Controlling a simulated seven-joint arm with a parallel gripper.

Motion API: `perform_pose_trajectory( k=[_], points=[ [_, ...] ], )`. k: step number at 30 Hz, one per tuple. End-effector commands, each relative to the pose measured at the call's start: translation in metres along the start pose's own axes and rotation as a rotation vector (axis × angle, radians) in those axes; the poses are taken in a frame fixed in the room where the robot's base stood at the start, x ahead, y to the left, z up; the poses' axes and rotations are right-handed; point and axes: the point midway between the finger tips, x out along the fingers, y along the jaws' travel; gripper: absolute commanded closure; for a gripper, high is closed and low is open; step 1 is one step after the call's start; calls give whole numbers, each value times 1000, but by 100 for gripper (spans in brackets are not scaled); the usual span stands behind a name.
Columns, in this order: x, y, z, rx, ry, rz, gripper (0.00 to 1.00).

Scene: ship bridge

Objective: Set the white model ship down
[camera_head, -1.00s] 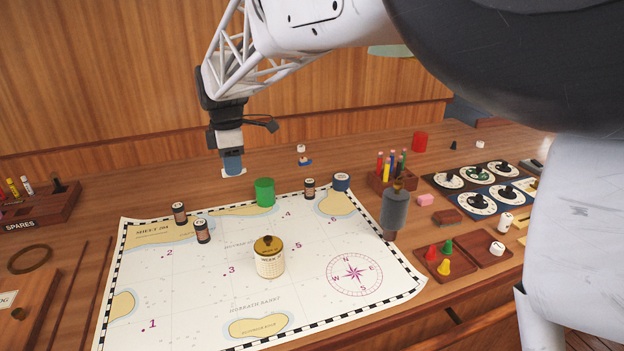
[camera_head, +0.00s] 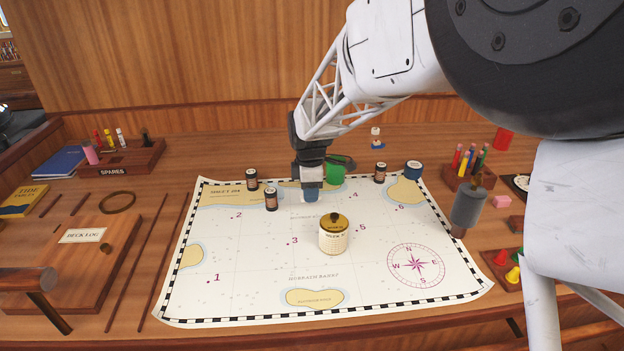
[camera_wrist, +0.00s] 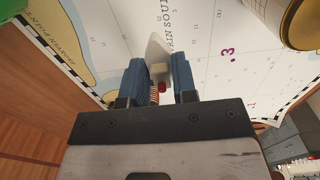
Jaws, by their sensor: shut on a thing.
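My gripper (camera_head: 311,196) is low over the upper middle of the chart (camera_head: 262,255), between the dark jars and the green cylinder. In the wrist view its two blue fingers (camera_wrist: 158,72) are shut on a small pale thing with a red part, which I take as the white model ship (camera_wrist: 158,70). Most of the ship is hidden by the fingers, and its white blends with the chart. A shadow lies on the chart beside it. I cannot tell whether the ship touches the chart.
A cream tin with a gold lid (camera_head: 333,236) stands close in front. The green cylinder (camera_head: 337,171) is just behind to the right. Two dark jars (camera_head: 271,199) (camera_head: 252,180) stand to the left. A small blue-and-white model (camera_head: 376,138) stands farther back. The chart's lower left is clear.

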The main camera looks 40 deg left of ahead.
Motion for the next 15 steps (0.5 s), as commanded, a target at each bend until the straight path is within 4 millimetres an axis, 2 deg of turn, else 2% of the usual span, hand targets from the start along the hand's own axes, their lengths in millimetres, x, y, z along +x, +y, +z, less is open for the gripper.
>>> perform_pose_trajectory(
  k=[8, 15],
  points=[
    [1, 5, -1, 0, 0, -1, 96],
    [3, 28, -4, 0, 0, 0, 96]
  ],
)
